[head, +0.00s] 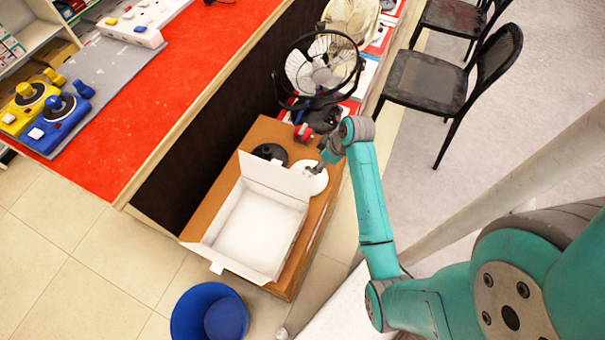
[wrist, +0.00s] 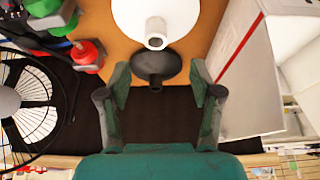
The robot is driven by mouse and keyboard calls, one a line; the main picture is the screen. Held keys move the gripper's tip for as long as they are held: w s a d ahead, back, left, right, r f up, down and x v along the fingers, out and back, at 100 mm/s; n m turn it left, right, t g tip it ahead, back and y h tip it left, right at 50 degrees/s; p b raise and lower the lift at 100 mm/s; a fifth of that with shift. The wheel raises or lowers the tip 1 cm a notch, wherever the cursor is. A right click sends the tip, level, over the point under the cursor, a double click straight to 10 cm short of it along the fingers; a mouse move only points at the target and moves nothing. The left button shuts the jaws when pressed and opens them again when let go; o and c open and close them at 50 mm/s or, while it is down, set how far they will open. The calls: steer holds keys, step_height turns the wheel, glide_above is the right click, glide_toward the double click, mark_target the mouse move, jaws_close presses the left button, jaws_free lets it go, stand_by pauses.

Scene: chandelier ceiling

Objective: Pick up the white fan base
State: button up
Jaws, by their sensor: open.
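The white fan base (head: 310,183) is a round white disc lying on a brown cardboard surface (head: 308,235), partly hidden behind the open flap of a white box. In the wrist view the white fan base (wrist: 138,14) shows at the top, with its short hollow stem pointing towards the camera. My gripper (head: 318,166) is open, at the far edge of the base in the head view. In the wrist view my gripper (wrist: 160,94) has its fingers spread, with the white base beyond the tips and nothing held.
A black fan base (wrist: 157,65) lies beside the white one, close to my fingers; it also shows in the head view (head: 270,153). An open white box (head: 262,228) stands in front. Fans (head: 322,65) stand behind, near a red-topped counter (head: 150,100).

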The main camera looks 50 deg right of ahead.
mark_target(308, 169)
steer(key=x, duration=1)
steer(key=shift+w+d+f, duration=0.2)
steer(key=shift+w+f, duration=0.05)
steer(key=shift+w, duration=0.1)
jaws_close()
